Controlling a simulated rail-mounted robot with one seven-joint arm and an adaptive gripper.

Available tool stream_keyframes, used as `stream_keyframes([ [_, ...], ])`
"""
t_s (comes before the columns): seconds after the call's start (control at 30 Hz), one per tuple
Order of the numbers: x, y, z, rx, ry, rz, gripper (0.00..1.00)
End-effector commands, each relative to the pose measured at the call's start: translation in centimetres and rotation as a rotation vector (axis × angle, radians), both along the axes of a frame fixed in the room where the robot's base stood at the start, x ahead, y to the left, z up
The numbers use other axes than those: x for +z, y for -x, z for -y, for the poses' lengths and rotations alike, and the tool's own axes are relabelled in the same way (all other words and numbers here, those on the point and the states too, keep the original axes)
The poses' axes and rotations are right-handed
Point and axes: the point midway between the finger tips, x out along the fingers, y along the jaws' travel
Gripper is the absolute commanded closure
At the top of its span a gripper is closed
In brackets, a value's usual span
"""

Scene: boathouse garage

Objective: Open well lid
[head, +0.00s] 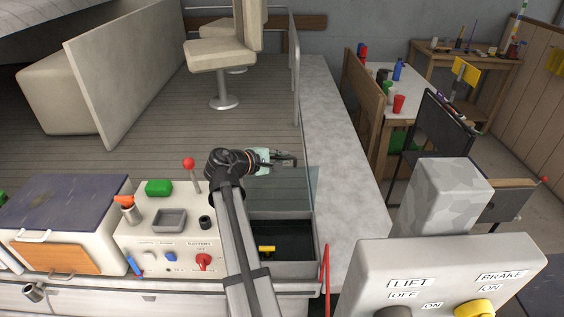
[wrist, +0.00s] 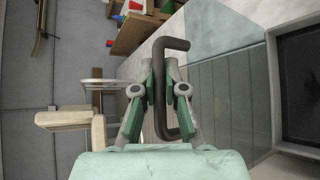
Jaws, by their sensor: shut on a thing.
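The well (head: 291,268) stands open in the deck at the lower middle, with a dark inside and a yellow item (head: 267,249) in it. A grey-blue, glassy panel (head: 290,187), which looks like the lid, is at the well's far side; its exact tilt is hard to tell. My gripper (head: 288,161) is above this panel. In the wrist view its green fingers (wrist: 163,88) are shut on a dark, bent bar handle (wrist: 172,42). The handle's join to the lid is not clear. The well opening (wrist: 300,80) shows at the right there.
A console (head: 150,220) with a red-knobbed lever (head: 189,164) and switches is left of my arm. A seat (head: 220,55) stands on the deck behind. A red bar (head: 325,275) rises right of the well. The pale walkway (head: 350,180) at the right is clear.

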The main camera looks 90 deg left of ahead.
Motion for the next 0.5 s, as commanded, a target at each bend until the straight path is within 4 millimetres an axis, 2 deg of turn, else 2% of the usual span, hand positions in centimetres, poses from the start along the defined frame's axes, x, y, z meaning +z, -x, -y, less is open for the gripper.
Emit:
stream_keyframes([
  [0.33, 0.12, -0.01, -0.11, 0.001, -0.003, 0.002, 1.0],
  [0.4, 0.11, -0.01, -0.11, 0.001, -0.002, 0.002, 0.72],
  [0.5, 0.09, -0.01, -0.09, 0.001, -0.002, 0.002, 0.71],
])
